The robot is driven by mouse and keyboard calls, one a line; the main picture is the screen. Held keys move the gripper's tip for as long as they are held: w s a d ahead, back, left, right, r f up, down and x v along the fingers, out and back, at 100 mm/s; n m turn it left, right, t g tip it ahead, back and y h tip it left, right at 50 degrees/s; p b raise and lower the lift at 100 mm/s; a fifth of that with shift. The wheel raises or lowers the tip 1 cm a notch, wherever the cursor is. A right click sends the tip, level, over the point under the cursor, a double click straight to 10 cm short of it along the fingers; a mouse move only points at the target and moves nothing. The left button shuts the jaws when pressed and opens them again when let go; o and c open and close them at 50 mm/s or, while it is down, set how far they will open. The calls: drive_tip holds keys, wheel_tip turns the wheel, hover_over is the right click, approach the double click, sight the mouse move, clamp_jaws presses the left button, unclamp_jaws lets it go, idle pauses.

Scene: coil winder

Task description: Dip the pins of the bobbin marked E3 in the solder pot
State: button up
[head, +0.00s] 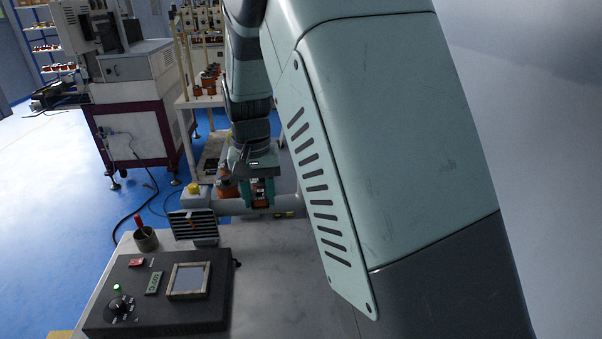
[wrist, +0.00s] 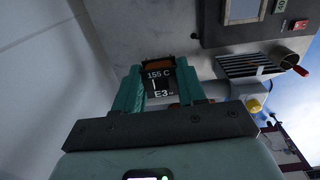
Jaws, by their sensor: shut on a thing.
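My gripper (head: 258,188) is shut on the bobbin marked E3 (wrist: 161,84). In the wrist view the bobbin sits between the two teal fingers of my gripper (wrist: 160,72); its dark face reads "155 C" and "E3", with an orange-brown part beyond. I cannot make out its pins. The solder pot (head: 188,280), a square silvery pool in a light frame, is set in a black control box on the bench, nearer the head camera than my gripper. Part of the pot shows at the top of the wrist view (wrist: 243,10).
A slotted fume nozzle (head: 195,225) on a grey pipe stands between my gripper and the black box (head: 130,320). A metal cup (head: 146,241) with a red-handled tool stands left of it. A yellow-capped part (head: 194,188) and other orange bobbins (head: 226,187) are near my gripper.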

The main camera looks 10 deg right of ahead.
drive_tip(key=a+f, duration=0.8)
drive_tip(key=a, duration=0.3)
hover_over(190, 281)
wheel_tip(190, 281, down, 5)
drive_tip(key=shift+f, duration=2.4)
drive_tip(key=shift+f, duration=0.8)
drive_tip(key=shift+r, duration=0.1)
drive_tip(key=shift+r, duration=2.65)
